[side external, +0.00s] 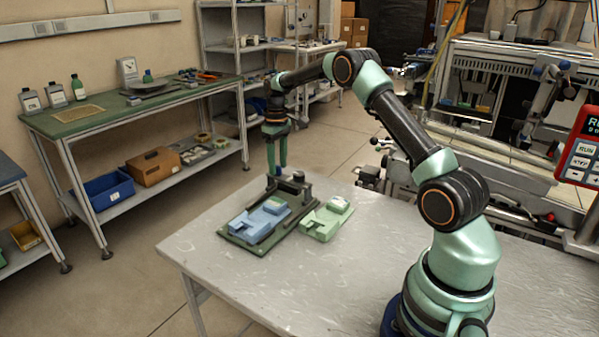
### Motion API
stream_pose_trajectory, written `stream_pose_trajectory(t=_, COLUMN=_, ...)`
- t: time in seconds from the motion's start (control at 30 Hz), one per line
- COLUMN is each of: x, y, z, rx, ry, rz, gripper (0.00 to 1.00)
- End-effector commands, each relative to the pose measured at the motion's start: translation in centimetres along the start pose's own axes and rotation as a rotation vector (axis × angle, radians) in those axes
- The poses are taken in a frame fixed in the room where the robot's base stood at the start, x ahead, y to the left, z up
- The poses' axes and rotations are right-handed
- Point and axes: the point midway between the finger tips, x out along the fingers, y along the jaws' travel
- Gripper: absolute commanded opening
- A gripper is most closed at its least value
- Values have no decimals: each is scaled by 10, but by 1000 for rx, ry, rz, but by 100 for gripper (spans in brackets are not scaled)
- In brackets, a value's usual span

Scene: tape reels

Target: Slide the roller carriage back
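A dark carriage-like part with upright posts (290,188) stands at the back of a dark green base plate (243,245) on the table. I take it for the roller carriage; its rollers are too small to make out. A blue block-shaped part (258,222) lies on the plate in front of it. My gripper (277,168) points down at the back end of the plate, over or just behind the dark part.
A light green part (325,220) lies right of the base plate. The grey table (330,290) is clear in front. A machine with a metal frame (510,90) stands behind at right. A green-topped bench (130,105) stands apart at left.

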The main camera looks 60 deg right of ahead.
Motion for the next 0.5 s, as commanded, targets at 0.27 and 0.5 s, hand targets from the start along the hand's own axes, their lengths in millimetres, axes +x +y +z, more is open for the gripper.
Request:
stream_pose_trajectory(t=0.27, x=-14, y=-1, z=0, rx=-1, ry=0, rz=0, gripper=50)
stream_pose_trajectory(t=0.5, x=-61, y=0, z=-1, rx=-1, ry=4, rz=2, gripper=50)
